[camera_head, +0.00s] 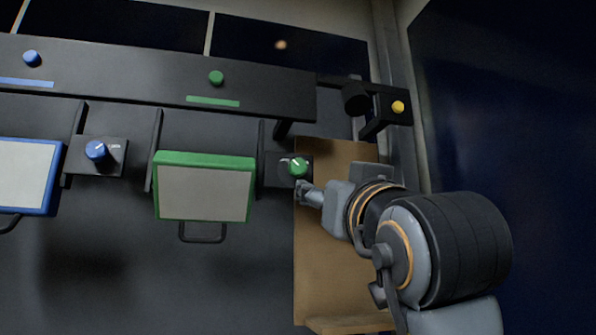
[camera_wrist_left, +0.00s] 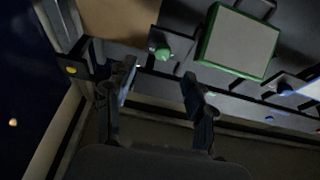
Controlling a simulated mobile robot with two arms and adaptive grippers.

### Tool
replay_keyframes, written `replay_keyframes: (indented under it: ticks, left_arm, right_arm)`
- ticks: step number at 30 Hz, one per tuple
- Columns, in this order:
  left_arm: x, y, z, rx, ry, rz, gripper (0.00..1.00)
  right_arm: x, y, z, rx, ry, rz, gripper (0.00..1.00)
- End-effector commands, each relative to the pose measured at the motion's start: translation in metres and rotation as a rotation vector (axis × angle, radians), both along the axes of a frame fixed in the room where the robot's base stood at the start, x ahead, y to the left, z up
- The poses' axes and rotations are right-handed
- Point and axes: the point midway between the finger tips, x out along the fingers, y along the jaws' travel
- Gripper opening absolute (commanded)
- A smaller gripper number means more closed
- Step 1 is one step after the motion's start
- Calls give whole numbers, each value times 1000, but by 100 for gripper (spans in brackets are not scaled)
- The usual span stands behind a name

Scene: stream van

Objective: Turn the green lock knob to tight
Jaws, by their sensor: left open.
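The green lock knob (camera_head: 299,167) sits on a small black plate just right of the green-framed panel (camera_head: 205,159). A pale line shows on its face, but I cannot read its setting. The only arm in the head view comes in from the right, and its gripper (camera_head: 303,188) is just below the knob. No second arm shows in the left wrist view, so I take it as my left. There, my left gripper (camera_wrist_left: 160,88) is open and empty, with the knob (camera_wrist_left: 162,53) beyond the gap between its fingers. I cannot tell whether they touch. My right gripper is not in view.
A black rail (camera_head: 150,82) with a green button (camera_head: 216,77) and a blue button (camera_head: 32,58) runs above the panels. A yellow knob (camera_head: 398,106) is on a black bracket at right. A blue knob (camera_head: 96,150) is beside the blue-framed panel (camera_head: 54,180).

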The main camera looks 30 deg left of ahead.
Motion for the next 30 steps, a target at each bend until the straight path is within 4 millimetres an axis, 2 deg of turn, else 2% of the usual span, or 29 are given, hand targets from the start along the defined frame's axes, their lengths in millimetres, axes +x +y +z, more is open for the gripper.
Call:
replay_keyframes:
  ticks: [2,5,11,21,30]
  left_arm:
    - [-11,-2,11,3,-21,11,54]
    - [-13,1,18,4,-29,18,54]
    - [6,23,32,3,-26,20,54]
    - [49,73,59,3,-26,19,54]
    - [67,94,67,3,-27,17,54]
  right_arm:
    - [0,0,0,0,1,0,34]
    - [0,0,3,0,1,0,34]
    - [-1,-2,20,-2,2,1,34]
    - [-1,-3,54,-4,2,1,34]
    - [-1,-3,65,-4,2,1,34]
